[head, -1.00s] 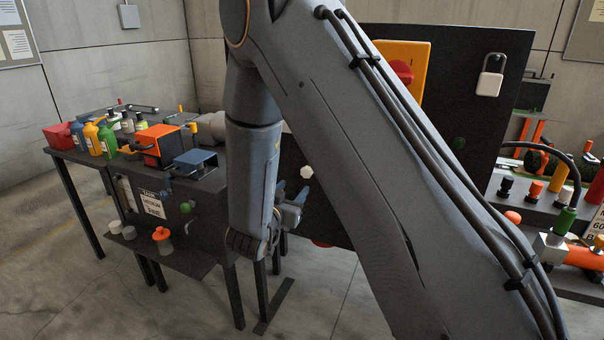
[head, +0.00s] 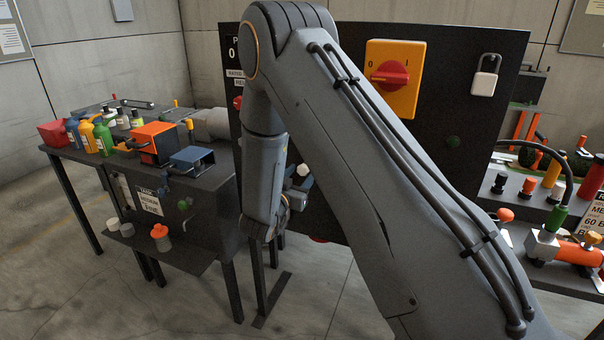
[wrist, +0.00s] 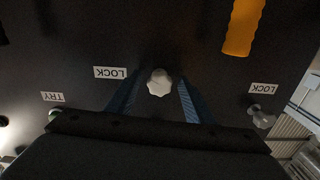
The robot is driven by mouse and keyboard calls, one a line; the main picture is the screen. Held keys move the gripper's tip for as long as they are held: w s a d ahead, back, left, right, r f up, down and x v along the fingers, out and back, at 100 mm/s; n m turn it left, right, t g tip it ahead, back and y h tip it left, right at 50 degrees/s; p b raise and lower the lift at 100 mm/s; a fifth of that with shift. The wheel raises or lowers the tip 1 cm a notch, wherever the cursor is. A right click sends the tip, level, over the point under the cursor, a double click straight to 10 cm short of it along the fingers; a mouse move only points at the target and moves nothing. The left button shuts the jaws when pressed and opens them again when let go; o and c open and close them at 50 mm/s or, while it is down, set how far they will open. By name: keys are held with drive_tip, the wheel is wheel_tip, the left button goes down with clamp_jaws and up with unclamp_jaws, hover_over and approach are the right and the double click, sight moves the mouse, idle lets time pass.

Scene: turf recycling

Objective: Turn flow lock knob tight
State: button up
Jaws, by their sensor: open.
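A pale lobed knob (wrist: 159,82) sits on a dark panel in the wrist view, beside an upside-down LOCK label (wrist: 110,72). My gripper (wrist: 157,94) is open, with one blue finger on each side of this knob. I cannot tell whether either finger touches it. In the head view the pale knob (head: 303,170) shows on the panel (head: 342,180), with my gripper (head: 297,190) close to it and partly hidden by my arm. A second pale knob (wrist: 262,116) stands at the right under another LOCK label (wrist: 263,88).
The panel also carries a red rotary switch (head: 390,75) on a yellow plate and a white padlock (head: 485,77). A TRY label (wrist: 53,96) is at the left in the wrist view. A cluttered bench (head: 215,178) stands left; valves and bottles fill a right-hand bench (head: 515,210).

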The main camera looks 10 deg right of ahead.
drive_tip(key=c, duration=1)
drive_tip(key=shift+d, duration=0.1)
drive_tip(key=shift+c, duration=0.2)
